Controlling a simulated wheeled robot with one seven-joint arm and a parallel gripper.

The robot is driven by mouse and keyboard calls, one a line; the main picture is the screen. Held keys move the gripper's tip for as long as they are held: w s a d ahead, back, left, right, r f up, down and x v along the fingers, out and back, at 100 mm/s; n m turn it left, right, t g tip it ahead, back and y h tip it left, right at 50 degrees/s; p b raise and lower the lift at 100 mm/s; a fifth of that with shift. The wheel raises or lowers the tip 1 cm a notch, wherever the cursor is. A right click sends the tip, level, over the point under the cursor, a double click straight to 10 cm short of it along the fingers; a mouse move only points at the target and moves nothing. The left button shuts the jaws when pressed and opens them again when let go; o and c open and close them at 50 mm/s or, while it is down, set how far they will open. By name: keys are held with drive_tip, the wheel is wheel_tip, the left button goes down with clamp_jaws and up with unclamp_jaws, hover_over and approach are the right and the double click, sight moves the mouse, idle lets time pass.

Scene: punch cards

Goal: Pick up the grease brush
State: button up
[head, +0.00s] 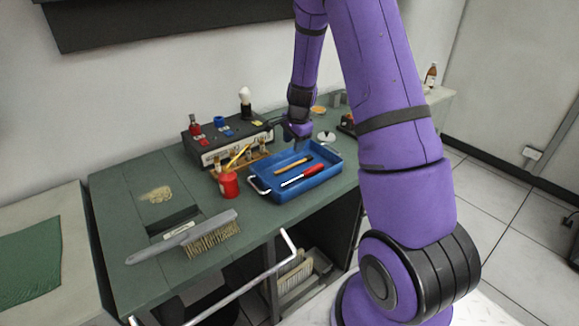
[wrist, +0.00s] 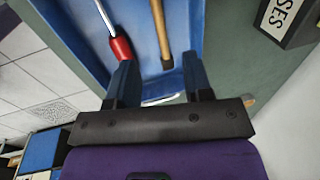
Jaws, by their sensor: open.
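The blue tray (head: 262,187) sits on the green bench and also shows in the wrist view (wrist: 82,42). In it lies a slim wooden-handled tool (head: 293,165), which looks like the grease brush; I cannot make out its bristles. Its handle (wrist: 160,28) shows in the wrist view. Beside it lies a red-handled tool (head: 312,170) with a metal shaft; its red grip (wrist: 121,49) is near the left finger. My gripper (head: 298,146) is open and empty above the tray's back part. In the wrist view my gripper (wrist: 158,75) has the wooden handle's end between its fingers in the picture; contact does not show.
A red can (head: 229,185) stands just left of the tray. Behind it is a dark instrument box (head: 222,143). A large grey brush (head: 208,232) lies at the bench's front left. A dark labelled box (wrist: 290,22) is near the tray in the wrist view.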

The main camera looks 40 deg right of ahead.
hover_over(289, 167)
drive_tip(key=f, duration=0.4)
drive_tip(key=shift+s+d+f, duration=0.3)
drive_tip(key=shift+s, duration=0.05)
drive_tip(key=shift+w+a+f, duration=0.1)
drive_tip(key=shift+w+f, duration=0.05)
drive_tip(key=shift+f, duration=0.75)
drive_tip(key=shift+w+a+f, duration=0.1)
drive_tip(key=shift+f, duration=0.85)
drive_tip(key=shift+w+a+f, duration=0.1)
drive_tip(key=shift+w+f, duration=0.05)
drive_tip(key=shift+f, duration=0.75)
clamp_jaws()
